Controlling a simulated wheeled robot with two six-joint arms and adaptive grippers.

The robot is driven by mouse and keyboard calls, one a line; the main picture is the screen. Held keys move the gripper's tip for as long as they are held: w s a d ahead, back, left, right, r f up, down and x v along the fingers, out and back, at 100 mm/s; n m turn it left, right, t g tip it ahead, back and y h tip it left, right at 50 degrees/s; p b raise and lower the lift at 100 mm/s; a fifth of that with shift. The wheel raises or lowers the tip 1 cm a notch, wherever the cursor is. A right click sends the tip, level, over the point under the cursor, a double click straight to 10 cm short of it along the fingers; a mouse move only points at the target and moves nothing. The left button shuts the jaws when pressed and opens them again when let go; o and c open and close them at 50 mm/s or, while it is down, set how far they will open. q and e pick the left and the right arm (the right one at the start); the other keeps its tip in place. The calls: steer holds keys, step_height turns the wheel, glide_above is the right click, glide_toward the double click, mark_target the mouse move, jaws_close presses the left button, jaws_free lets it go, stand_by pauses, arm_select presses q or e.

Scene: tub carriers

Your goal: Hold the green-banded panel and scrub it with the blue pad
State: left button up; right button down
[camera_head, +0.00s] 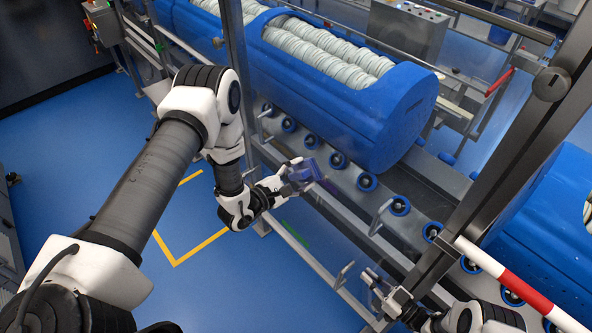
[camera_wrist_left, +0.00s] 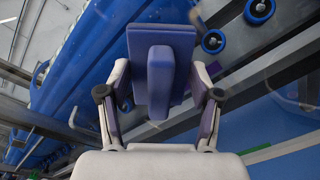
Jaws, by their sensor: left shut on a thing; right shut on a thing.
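The blue pad (camera_head: 308,172) is a flat purple-blue block with a raised grip. My left gripper (camera_head: 290,183) is shut on that grip; the left wrist view shows the pad (camera_wrist_left: 176,75) between the fingers. The green-banded panel (camera_head: 295,236) looks clear and stands in a metal frame, with a short green band showing; a green band also shows low at right in the left wrist view (camera_wrist_left: 270,151). The pad is close to the panel, but I cannot tell if they touch. My right gripper (camera_head: 376,288) is shut at the panel's lower right; its fingertips are small and partly hidden.
A metal post (camera_head: 234,60) and a wide dark post (camera_head: 490,160) flank the panel. Behind are a conveyor with blue rollers (camera_head: 367,181) and a large blue tub (camera_head: 345,110) of white coils. A red-white bar (camera_head: 510,280) is at right. Blue floor (camera_head: 60,180) is open at left.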

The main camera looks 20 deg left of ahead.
arm_select(q)
steer(key=shift+s+d, duration=0.5)
steer(key=shift+d, duration=0.6)
steer(key=shift+s+d, duration=0.45)
steer(key=shift+d, duration=0.6)
steer(key=shift+s+d, duration=0.5)
steer(key=shift+d, duration=0.6)
steer(key=shift+s+a, duration=0.1)
steer(key=shift+v, duration=2.9)
steer(key=v, duration=0.3)
steer(key=shift+f, duration=0.1)
